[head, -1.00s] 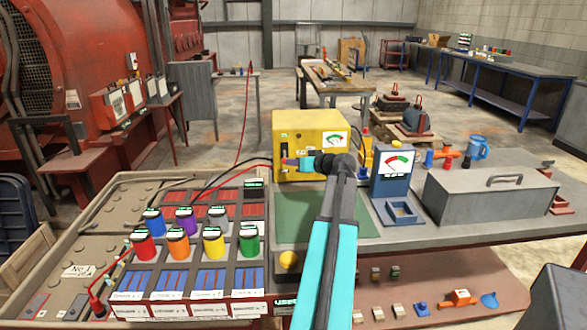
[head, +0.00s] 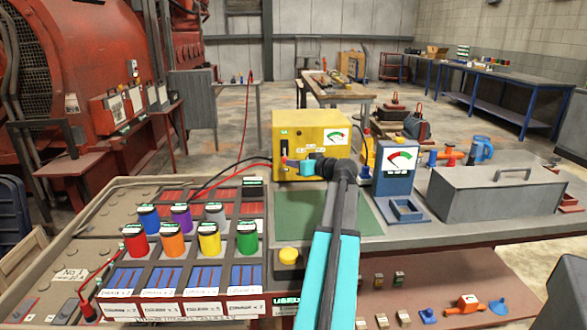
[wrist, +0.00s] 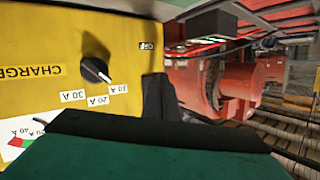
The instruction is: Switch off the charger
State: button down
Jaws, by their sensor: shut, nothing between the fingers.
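The yellow charger (head: 343,148) stands at the back of the bench, with a green-and-red meter on its face. In the wrist view its yellow face (wrist: 40,40) appears upside down, with a black rotary knob (wrist: 95,70), current labels and a small OFF label (wrist: 147,46). My gripper (head: 290,163) is at the lower left front of the charger, shut and holding nothing. Its dark fingers (wrist: 158,100) show close to the face, beside the knob and below the OFF label in the picture. The part of the face behind them is hidden, and I cannot tell whether they touch it.
Coloured jars (head: 172,240) stand on a battery rack at the left front. Red and black cables (head: 228,170) run left from the charger. A blue meter stand (head: 397,170) and a grey toolbox (head: 500,190) are to the right. A green mat (head: 300,212) lies in front.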

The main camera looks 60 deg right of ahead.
jog(key=shift+s+a, duration=0.1)
dwell(0.5)
jog(key=b+v, duration=0.1)
jog(key=v, duration=1.2)
jog(key=shift+s+f, duration=0.15)
jog(key=shift+s, duration=0.25)
jog(key=shift+a, duration=0.1)
